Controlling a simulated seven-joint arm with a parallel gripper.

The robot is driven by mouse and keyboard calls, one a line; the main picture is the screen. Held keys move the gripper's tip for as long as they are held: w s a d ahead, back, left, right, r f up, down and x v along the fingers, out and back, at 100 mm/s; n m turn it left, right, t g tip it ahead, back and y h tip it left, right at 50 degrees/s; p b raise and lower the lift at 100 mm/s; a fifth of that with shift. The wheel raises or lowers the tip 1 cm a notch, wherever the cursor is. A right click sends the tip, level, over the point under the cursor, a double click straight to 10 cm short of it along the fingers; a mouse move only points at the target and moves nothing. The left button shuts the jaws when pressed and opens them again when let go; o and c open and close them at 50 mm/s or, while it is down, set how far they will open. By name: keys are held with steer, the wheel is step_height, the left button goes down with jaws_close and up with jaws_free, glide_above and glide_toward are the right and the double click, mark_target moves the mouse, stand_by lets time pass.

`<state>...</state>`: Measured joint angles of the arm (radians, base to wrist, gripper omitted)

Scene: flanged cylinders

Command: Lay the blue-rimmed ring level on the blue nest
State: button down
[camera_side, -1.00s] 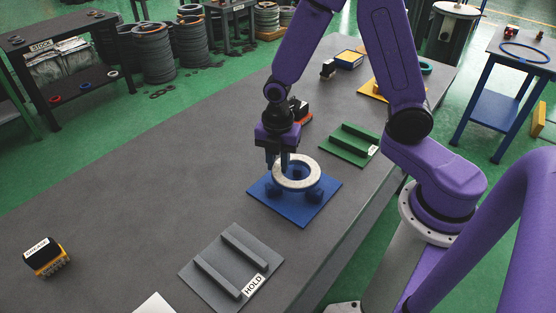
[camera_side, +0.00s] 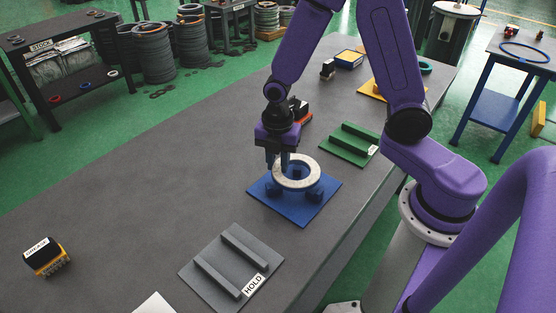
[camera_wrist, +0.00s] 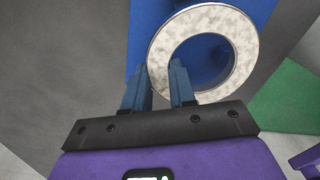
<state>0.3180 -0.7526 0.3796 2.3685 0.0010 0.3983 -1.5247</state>
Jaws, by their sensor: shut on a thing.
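The ring (camera_side: 310,179) has a pale speckled face and a round hole; a blue rim cannot be made out clearly. It looks about level over the blue nest (camera_side: 299,214), a flat blue plate with raised blue blocks. I cannot tell whether the ring rests on the blocks or hangs just above them. My gripper (camera_side: 279,162) points down and is shut on the ring's left wall. In the wrist view the ring (camera_wrist: 245,48) has its left wall between the two fingers (camera_wrist: 158,88), and the nest (camera_wrist: 145,35) shows behind it.
A grey plate with two bars marked HOLD (camera_side: 215,285) lies in front of the nest. A green plate with bars (camera_side: 345,150) lies behind it to the right. A black and yellow block (camera_side: 46,258) stands at far left. The bench's left middle is clear.

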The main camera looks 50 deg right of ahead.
steer(key=shift+f, duration=1)
stand_by(2.6)
steer(key=c, duration=1)
jaws_free()
steer(key=shift+c, duration=0.2)
steer(key=shift+o, duration=1)
steer(key=shift+s, duration=0.1)
steer(key=shift+r, duration=3.5)
